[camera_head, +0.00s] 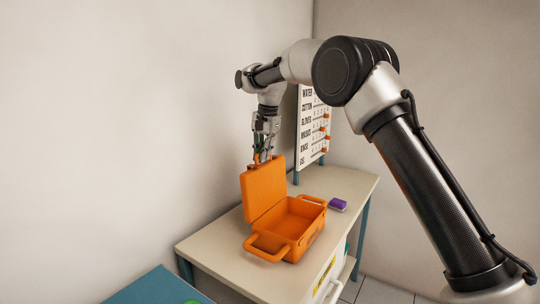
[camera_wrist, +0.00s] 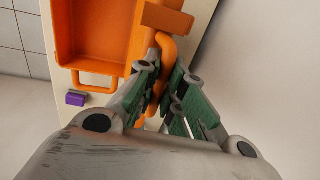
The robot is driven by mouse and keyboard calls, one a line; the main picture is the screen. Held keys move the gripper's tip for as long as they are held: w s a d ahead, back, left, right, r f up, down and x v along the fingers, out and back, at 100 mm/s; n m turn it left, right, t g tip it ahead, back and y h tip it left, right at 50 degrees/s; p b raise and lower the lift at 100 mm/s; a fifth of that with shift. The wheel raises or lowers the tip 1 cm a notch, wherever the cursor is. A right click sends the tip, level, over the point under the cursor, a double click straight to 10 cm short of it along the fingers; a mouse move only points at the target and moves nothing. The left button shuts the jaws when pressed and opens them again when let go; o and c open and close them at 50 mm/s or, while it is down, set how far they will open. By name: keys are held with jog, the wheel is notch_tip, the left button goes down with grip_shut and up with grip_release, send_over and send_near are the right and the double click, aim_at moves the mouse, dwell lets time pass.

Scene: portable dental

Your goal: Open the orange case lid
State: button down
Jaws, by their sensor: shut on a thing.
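The orange case (camera_head: 292,228) sits on the table with its lid (camera_head: 264,186) raised about upright, leaning a little back toward the wall. The inside of the case shows and looks empty. My gripper (camera_head: 261,158) is at the top edge of the lid. In the wrist view my gripper (camera_wrist: 163,97) is shut on the lid's orange handle (camera_wrist: 166,50), which runs between the green-padded fingers. The case's open base (camera_wrist: 95,35) shows at upper left in that view. The exact contact at the fingertips is partly hidden by the fingers.
A purple block (camera_head: 338,204) lies on the beige table (camera_head: 215,243) to the right of the case. A white board with labels and orange pegs (camera_head: 314,125) stands behind. The wall is close behind the lid. A blue surface (camera_head: 155,286) is at front left.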

jog(key=shift+w+a+f, duration=0.1)
jog(key=shift+w+a, duration=0.3)
jog(key=shift+a, duration=0.05)
jog(key=c, duration=1.5)
grip_release()
notch_tip(320, 180, up, 12)
jog(key=s+d, duration=0.1)
jog(key=shift+d, duration=0.25)
jog(key=shift+f, duration=0.1)
